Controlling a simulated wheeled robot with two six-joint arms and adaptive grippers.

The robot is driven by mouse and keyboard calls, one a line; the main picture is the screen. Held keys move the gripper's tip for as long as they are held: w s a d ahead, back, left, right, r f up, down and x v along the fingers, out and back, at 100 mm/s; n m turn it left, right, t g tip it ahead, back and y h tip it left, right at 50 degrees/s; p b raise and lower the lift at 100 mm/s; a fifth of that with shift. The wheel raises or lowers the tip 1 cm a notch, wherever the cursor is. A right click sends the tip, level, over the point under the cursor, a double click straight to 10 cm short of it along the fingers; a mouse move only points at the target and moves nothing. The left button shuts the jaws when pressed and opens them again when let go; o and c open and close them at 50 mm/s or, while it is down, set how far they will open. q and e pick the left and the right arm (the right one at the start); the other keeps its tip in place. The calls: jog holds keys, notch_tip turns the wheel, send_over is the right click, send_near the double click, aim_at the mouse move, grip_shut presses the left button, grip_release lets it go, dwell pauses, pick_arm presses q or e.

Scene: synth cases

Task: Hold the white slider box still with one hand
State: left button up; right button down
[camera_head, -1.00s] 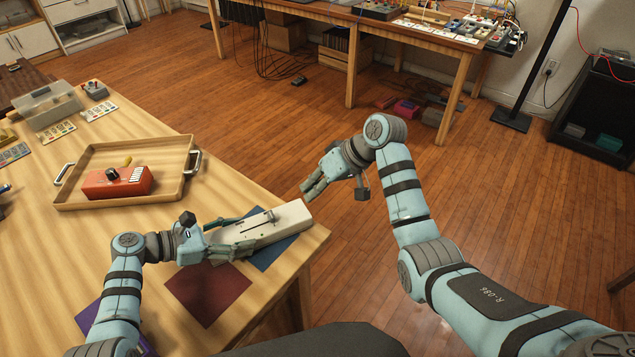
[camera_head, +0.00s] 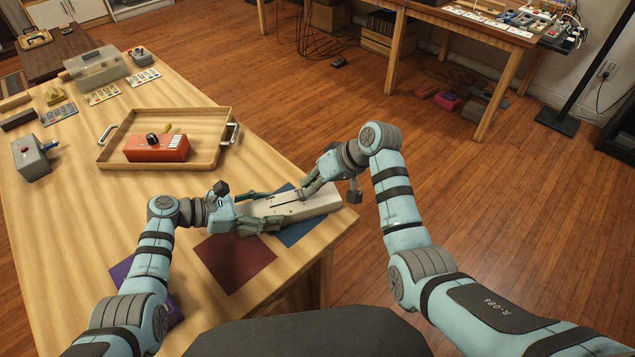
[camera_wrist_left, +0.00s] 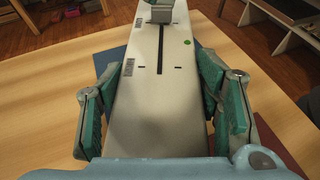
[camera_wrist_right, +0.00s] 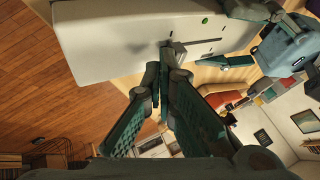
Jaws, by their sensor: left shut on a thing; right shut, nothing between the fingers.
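The white slider box (camera_head: 318,205) lies near the table's right corner, partly over a blue mat. My left gripper (camera_head: 274,208) is shut on its near-left end, one finger along each long side; the left wrist view shows the box (camera_wrist_left: 150,115) between the green pads. My right gripper (camera_head: 304,194) is shut and empty, its fingertips at the top of the box near the slot. In the right wrist view its closed tips (camera_wrist_right: 166,60) are close to the slider knob, which they partly hide; I cannot tell whether they touch it.
A blue mat (camera_head: 293,236) and a dark red mat (camera_head: 236,262) lie on the table (camera_head: 75,225). A wooden tray (camera_head: 200,120) with a red box (camera_head: 157,148) stands behind. A grey box (camera_head: 32,158) sits at left. The table edge is close to the right of the slider box.

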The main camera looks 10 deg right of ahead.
pick_arm(q)
jog(key=shift+f, duration=0.15)
pick_arm(e)
jog(key=a, duration=0.3)
jog(key=s+a, duration=0.1)
jog(key=a, duration=0.2)
jog(key=shift+s+a, duration=0.15)
jog(key=shift+a, duration=0.1)
pick_arm(q)
jog(key=shift+a, duration=0.1)
pick_arm(e)
jog(key=d, duration=0.2)
jog(key=d+r, duration=0.1)
jog(key=d, duration=0.2)
jog(key=shift+w+r, duration=0.2)
pick_arm(q)
jog(key=o, duration=1.3)
jog(key=shift+o, duration=0.4)
pick_arm(e)
jog(key=v, duration=0.8)
jog(key=shift+r, duration=0.1)
jog(key=shift+s, duration=0.1)
